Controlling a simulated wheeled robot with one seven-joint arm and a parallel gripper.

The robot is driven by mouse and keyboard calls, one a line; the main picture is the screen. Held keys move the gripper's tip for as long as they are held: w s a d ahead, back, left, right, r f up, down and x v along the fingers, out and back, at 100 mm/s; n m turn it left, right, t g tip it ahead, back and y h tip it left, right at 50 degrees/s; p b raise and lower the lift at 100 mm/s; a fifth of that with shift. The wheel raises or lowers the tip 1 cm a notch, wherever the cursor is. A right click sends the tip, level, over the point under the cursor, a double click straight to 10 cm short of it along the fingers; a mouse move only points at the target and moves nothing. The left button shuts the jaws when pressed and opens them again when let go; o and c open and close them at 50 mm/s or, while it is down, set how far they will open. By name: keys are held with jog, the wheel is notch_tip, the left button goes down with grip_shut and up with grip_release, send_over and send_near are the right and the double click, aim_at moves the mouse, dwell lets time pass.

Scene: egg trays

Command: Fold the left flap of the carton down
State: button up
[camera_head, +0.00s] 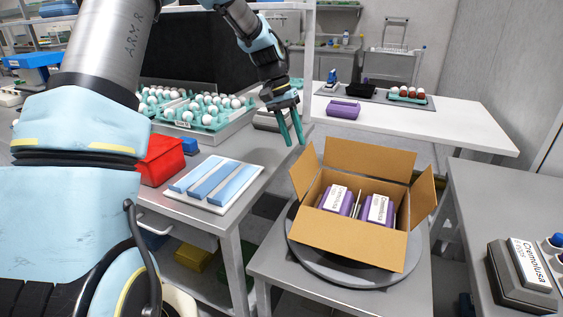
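The brown cardboard carton (345,238) stands open on a round dark turntable (300,250). Its left flap (304,171) stands up, tilted outward to the left. The back flap (368,159) is up and the right flap (423,195) is up and leaning outward. I cannot tell whether a front flap hangs over the front wall. Inside are purple egg cartons with white labels (338,198). My gripper (294,143) has two green fingers pointing down, a little apart with nothing between them. In the picture it is just above and left of the left flap; the depth gap is unclear.
On the left table are egg trays (236,128), a red bin (161,158) and a white board with blue strips (213,185). A white table behind holds a purple carton (343,109). A grey table at right holds a labelled box (518,277).

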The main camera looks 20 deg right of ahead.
aim_at(305, 167)
jog(key=p+x, duration=0.1)
jog(key=x, duration=0.4)
jog(key=p+x, duration=0.1)
jog(key=x, duration=0.4)
jog(key=shift+d+f+p, duration=0.3)
jog(key=shift+p, duration=0.1)
jog(key=shift+w, duration=0.1)
grip_shut()
dwell(0.9)
